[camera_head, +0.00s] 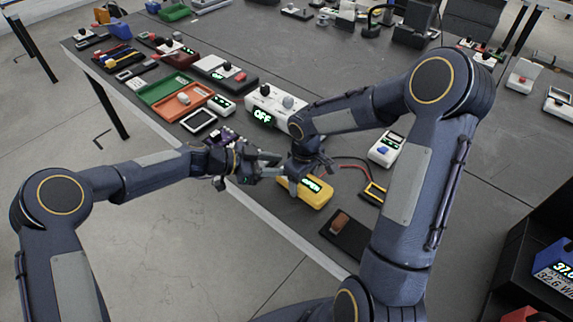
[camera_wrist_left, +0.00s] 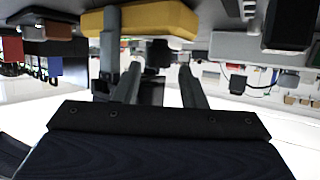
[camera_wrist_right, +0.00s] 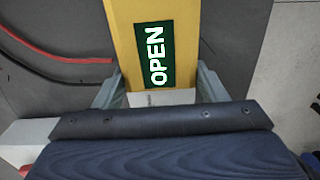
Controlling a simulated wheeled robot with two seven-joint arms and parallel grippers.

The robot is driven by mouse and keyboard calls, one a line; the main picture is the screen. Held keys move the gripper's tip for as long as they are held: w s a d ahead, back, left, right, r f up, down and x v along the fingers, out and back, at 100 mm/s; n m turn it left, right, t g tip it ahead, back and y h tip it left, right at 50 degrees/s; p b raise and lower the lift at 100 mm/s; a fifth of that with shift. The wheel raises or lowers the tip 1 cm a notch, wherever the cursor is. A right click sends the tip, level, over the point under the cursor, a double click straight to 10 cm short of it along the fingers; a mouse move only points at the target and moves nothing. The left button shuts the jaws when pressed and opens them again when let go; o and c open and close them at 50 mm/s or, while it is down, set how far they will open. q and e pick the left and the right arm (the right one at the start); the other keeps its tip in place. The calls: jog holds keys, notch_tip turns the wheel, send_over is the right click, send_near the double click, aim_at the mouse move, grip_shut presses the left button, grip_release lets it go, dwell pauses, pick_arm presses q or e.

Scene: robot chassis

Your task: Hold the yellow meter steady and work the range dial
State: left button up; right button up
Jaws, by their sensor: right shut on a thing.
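The yellow meter (camera_head: 318,196) lies near the front edge of the dark table, with a lit green display. In the right wrist view the meter (camera_wrist_right: 124,28) shows "OPEN" on its display, with a pale panel (camera_wrist_right: 160,97) between my fingers. My right gripper (camera_head: 298,176) comes down from above and is shut on the meter, one finger at each side. My left gripper (camera_head: 272,163) is just left of it, open and empty. In the left wrist view the meter (camera_wrist_left: 150,18) is beyond my open left fingers (camera_wrist_left: 160,75). The range dial is not clearly visible.
A white device reading "OFF" (camera_head: 262,114) stands behind the grippers. Red and black leads (camera_head: 352,162) run right of the meter to a yellow-framed item (camera_head: 375,192). A dark pad with a brown switch (camera_head: 341,224) lies in front. Several devices and trays fill the table's left side.

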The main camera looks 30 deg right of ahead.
pick_arm(q)
jog(key=shift+x, duration=1.9)
jog(key=c, duration=0.7)
jog(key=shift+a+n+t, duration=0.1)
jog(key=shift+n+t, duration=0.7)
jog(key=shift+t, duration=0.1)
jog(key=o, duration=0.7)
